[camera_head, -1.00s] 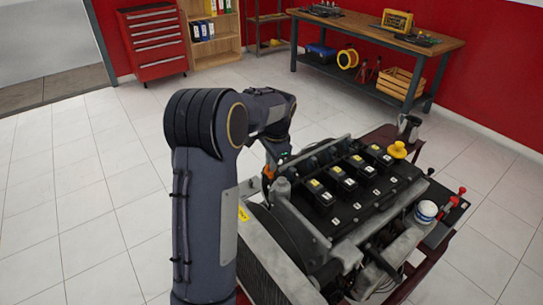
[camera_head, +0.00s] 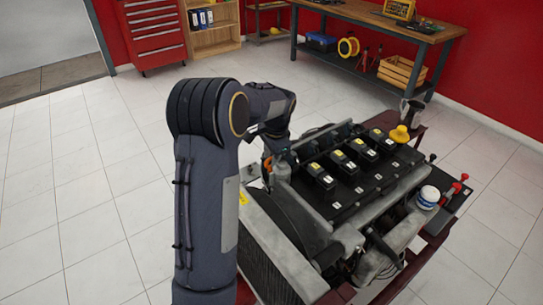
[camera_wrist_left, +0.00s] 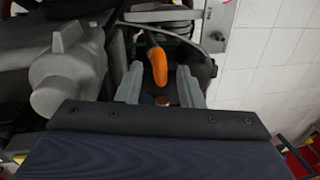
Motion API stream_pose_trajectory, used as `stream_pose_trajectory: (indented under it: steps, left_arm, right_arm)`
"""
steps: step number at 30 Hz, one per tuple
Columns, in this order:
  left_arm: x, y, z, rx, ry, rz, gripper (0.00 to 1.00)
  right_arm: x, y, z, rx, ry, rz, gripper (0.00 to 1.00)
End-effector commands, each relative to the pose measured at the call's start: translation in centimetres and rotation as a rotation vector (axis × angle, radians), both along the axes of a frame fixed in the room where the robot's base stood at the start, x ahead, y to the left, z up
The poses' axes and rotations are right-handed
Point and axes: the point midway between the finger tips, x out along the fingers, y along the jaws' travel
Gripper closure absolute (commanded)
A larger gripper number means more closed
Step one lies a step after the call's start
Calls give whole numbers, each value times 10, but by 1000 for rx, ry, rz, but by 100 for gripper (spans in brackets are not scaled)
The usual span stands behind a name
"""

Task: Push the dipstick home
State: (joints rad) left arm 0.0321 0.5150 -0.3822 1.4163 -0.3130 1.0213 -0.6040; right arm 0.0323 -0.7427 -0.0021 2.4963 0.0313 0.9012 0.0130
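The dipstick's orange handle (camera_wrist_left: 159,66) shows in the left wrist view, standing between the two grey fingers of my left gripper (camera_wrist_left: 160,78). The fingers are apart, with a gap on both sides of the handle. In the head view, a small orange part (camera_head: 267,164) shows at the near left end of the engine (camera_head: 345,190), beside my left gripper (camera_head: 272,160). My left arm hides part of this area. How far the dipstick is seated cannot be told. My right gripper is not in view.
A grey cylindrical engine part (camera_wrist_left: 70,75) is close left of the gripper in the wrist view. A yellow cap (camera_head: 400,134) and a white-and-blue cap (camera_head: 428,197) sit on the engine. A workbench (camera_head: 375,30) stands behind; the floor at left is clear.

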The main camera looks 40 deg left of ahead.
Motion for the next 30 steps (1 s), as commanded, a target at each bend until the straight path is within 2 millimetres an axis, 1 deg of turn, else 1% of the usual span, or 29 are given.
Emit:
stream_pose_trajectory:
  steps: [4,12,16,20,30]
  left_arm:
    - [0,-2,11,0,-4,-1,66]
    - [-3,-9,56,1,-5,-1,66]
    - [-4,-11,71,1,-3,0,66]
    - [-5,-13,77,0,0,-1,66]
    - [-5,-13,77,0,0,-1,66]
  right_arm:
    - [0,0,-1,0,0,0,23]
    - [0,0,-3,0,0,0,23]
    - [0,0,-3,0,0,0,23]
    - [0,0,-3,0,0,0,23]
    - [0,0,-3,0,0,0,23]
